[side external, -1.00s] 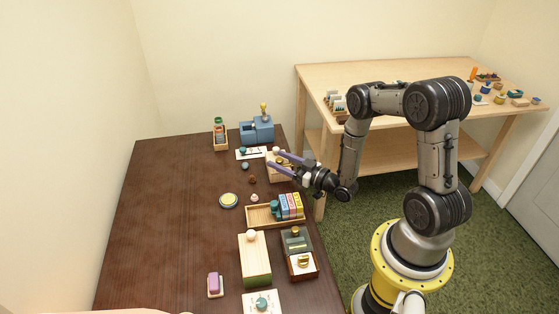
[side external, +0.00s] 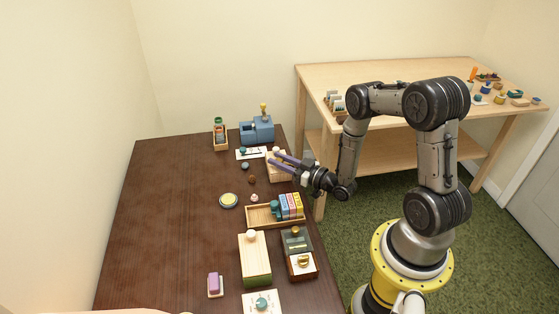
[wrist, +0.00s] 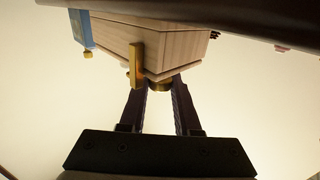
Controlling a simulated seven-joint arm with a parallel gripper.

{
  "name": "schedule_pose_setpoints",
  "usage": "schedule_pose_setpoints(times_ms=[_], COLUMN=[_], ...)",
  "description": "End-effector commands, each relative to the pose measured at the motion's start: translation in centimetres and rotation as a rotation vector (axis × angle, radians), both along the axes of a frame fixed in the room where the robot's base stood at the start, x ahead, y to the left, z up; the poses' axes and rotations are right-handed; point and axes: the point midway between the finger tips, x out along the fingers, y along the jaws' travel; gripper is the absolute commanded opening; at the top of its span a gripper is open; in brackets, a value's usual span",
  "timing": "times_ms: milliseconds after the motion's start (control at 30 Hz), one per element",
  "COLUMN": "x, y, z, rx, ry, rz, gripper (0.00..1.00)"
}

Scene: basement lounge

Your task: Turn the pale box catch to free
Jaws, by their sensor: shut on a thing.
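The pale wooden box (side external: 279,174) stands near the table's right edge in the side view, partly hidden by my fingers. In the wrist view the box (wrist: 170,50) fills the upper middle, seen at a steep angle. An upright brass bar (wrist: 136,65) shows on its near side. A rounded brass piece (wrist: 160,86) shows between my fingertips; whether it joins the bar is unclear. My gripper (side external: 275,159) reaches in from the right with its fingers at the box. In the wrist view my gripper (wrist: 161,90) is shut on the brass piece, which looks like part of the catch.
A blue device (side external: 256,132) and a white card (side external: 251,153) lie beyond the box. A wooden tray (side external: 261,215) with coloured blocks is on the near side. Small round items lie left of the box. The table's left half is clear.

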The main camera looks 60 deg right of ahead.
Motion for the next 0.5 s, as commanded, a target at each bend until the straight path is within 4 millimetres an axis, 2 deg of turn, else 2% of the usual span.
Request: schedule_pose_setpoints(times_ms=[267, 500], x=[-0.03, 0.0], y=[-0.2, -0.3], z=[-0.03, -0.04], rx=[-0.001, -0.002], ry=[0.0, -0.001], rz=[0.083, 0.265], gripper=[0.0, 0.0])
